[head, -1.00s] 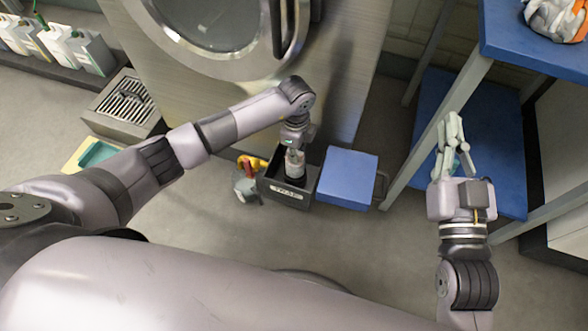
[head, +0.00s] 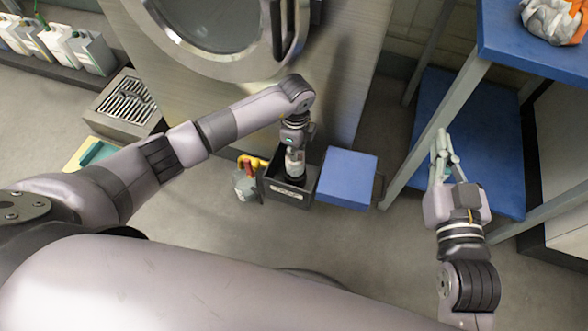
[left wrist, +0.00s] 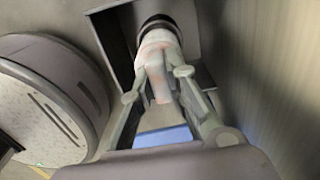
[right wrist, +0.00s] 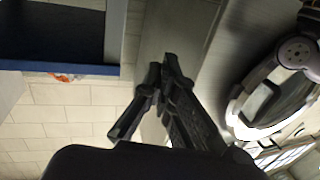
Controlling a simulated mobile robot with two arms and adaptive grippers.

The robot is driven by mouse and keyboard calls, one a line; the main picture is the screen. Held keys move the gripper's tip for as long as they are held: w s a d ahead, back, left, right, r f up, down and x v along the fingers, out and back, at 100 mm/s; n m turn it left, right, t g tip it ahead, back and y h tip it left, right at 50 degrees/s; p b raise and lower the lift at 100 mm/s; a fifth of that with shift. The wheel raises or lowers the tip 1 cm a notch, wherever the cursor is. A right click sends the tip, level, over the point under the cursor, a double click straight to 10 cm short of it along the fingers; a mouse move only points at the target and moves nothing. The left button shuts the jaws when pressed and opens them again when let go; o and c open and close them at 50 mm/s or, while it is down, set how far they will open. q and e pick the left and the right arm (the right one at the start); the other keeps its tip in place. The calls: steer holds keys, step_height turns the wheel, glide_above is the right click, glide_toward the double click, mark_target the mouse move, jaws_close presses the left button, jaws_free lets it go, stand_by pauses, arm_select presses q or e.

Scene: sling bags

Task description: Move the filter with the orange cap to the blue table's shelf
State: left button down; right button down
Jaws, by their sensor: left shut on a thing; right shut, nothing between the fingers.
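My left gripper (head: 294,158) reaches down into a small dark open bin (head: 272,188) on the floor. It is shut on a pale cylinder, likely the filter (left wrist: 158,48), which has a dark ring at its far end inside the bin. No orange cap can be made out; the fingers hide part of the cylinder. The blue table (head: 505,45) stands at the right, with its low blue shelf (head: 500,160) beneath. My right gripper (head: 443,150) is shut and empty, beside the shelf's left edge; it also shows in the right wrist view (right wrist: 165,75).
A blue-topped box (head: 346,178) stands right of the bin. A small container with yellow and red parts (head: 247,180) stands left of it. A table leg (head: 430,145) rises between bin and shelf. A grey and orange bundle (head: 552,20) lies on the tabletop. The visible shelf surface is clear.

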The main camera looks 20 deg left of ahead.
arm_select(q)
steer(key=shift+r+p, duration=0.4)
steer(key=shift+r, duration=0.05)
steer(key=shift+r+p, duration=0.35)
steer(key=shift+r, duration=0.3)
arm_select(e)
steer(key=s+d+f+g+h, duration=0.1)
steer(key=s+d+f+g, duration=0.1)
steer(key=f+g, duration=0.3)
steer(key=shift+s+f+h, duration=0.3)
steer(key=shift+s+f, duration=0.4)
steer(key=shift+f, duration=1.05)
arm_select(q)
steer(key=shift+p, duration=0.3)
arm_select(e)
steer(key=shift+d, duration=0.1)
